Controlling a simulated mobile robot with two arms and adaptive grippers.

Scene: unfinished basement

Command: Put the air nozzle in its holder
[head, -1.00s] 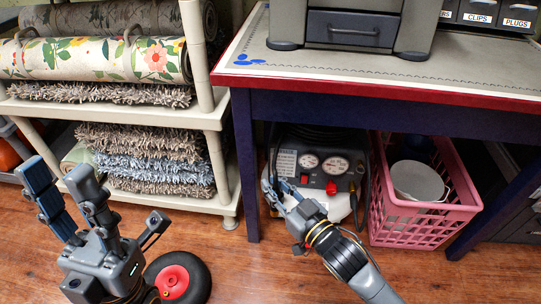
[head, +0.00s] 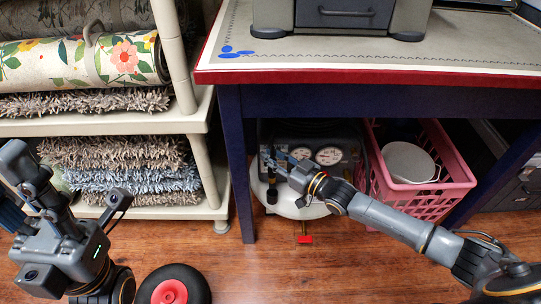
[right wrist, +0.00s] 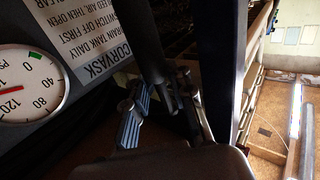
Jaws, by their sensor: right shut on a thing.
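My right gripper (head: 274,163) is at the left front of the air compressor (head: 345,150) under the table. It is shut on a slim dark thing, apparently the air nozzle, which shows as a dark shape between the fingers in the right wrist view (right wrist: 154,60). Its outline is too dark to make out fully. A black upright part (head: 271,193) shows just below the fingers; I cannot tell whether it belongs to the nozzle or its holder. No holder is clearly visible. My left gripper (head: 14,185) is open and empty at the left edge, partly cut off.
The table leg (head: 237,170) stands close left of the right gripper. A pink basket (head: 425,195) with a white bucket (head: 408,162) stands right of the compressor. A shelf with rugs (head: 135,122) is at left. A red-hubbed wheel (head: 172,290) sits on the floor at front.

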